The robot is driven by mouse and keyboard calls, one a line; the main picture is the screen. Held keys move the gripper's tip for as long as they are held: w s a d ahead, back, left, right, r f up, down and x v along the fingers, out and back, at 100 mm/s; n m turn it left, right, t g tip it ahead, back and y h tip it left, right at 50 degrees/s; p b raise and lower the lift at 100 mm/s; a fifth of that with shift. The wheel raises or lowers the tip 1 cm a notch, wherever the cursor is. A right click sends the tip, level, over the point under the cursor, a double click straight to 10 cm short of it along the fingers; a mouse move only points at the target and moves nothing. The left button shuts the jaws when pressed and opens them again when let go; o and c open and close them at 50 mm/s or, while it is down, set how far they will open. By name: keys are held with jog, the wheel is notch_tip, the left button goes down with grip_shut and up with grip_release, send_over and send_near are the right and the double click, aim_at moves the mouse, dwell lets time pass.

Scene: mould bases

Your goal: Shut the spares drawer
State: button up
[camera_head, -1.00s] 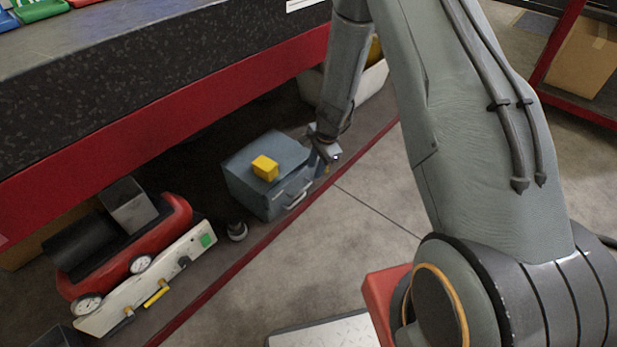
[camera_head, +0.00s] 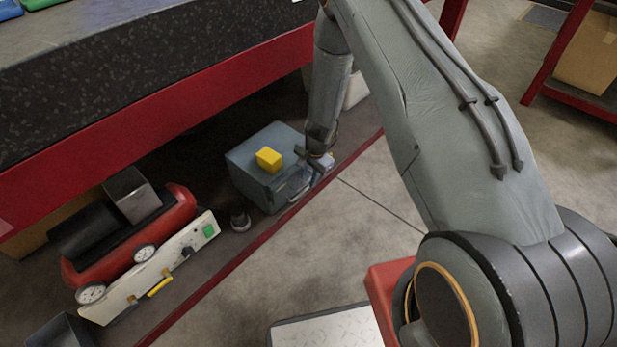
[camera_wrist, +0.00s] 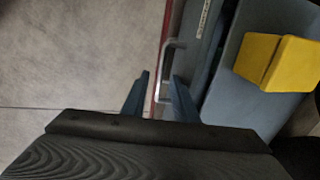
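The spares drawer is in a blue-grey cabinet (camera_head: 250,171) on the low shelf under the bench. Its front (camera_wrist: 190,45) carries a pale label and a light metal bar handle (camera_wrist: 168,62). A dark gap between the front and the cabinet top in the wrist view suggests the drawer stands a little out. My gripper (camera_head: 316,163) is at the cabinet's front right and partly hides the drawer front. In the wrist view my gripper (camera_wrist: 160,80) is open, its two fingers apart, with the handle close by the fingertips. Contact cannot be told.
A yellow block (camera_head: 268,159) sits on the cabinet top. A small dark round item (camera_head: 240,221) and a red compressor (camera_head: 178,213) with gauges are to the left. The bench's red beam (camera_head: 170,115) overhangs.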

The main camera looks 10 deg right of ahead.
grip_shut()
dwell(1.4)
